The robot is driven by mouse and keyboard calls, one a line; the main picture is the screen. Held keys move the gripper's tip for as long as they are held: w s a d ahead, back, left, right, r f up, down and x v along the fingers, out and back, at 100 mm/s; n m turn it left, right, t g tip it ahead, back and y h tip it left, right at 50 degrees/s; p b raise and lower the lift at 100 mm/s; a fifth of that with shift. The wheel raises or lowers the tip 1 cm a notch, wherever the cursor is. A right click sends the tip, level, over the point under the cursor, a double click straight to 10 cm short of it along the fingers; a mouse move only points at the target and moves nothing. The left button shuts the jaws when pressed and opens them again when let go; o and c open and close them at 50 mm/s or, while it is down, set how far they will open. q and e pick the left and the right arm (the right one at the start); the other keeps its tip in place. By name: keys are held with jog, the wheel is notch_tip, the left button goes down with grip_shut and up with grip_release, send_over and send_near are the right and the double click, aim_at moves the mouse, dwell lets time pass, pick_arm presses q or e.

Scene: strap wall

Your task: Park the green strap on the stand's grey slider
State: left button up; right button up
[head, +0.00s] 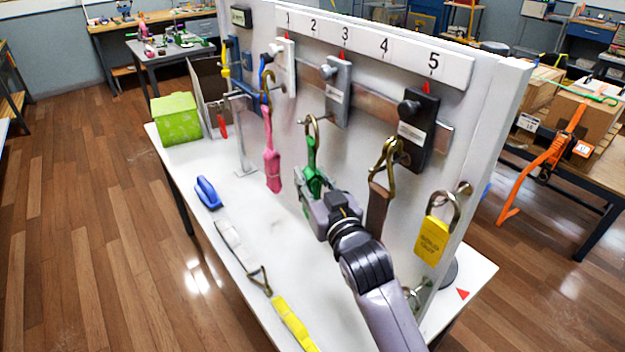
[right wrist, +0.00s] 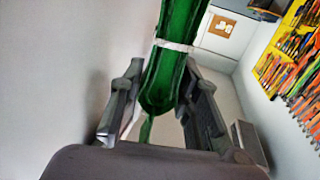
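The green strap (head: 311,152) is a folded bundle hanging by a brass hook from a wall peg below the grey slider. In the right wrist view the green bundle (right wrist: 175,65) has a white band and hangs between my fingers. My right gripper (head: 314,182) is around its lower part, fingers on both sides, with slim gaps beside the strap. The grey slider (head: 339,95) is a plate on the white panel under number 3, with a round knob at its upper left. My left gripper is not in view.
A pink strap (head: 271,150) hangs left and a brown strap (head: 378,205) right. A black slider (head: 419,125) is under number 5, a white one (head: 287,68) near number 1. A yellow padlock tag (head: 433,238) hangs right. A metal post (head: 240,140) stands left.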

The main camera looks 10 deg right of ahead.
jog(key=o, duration=0.4)
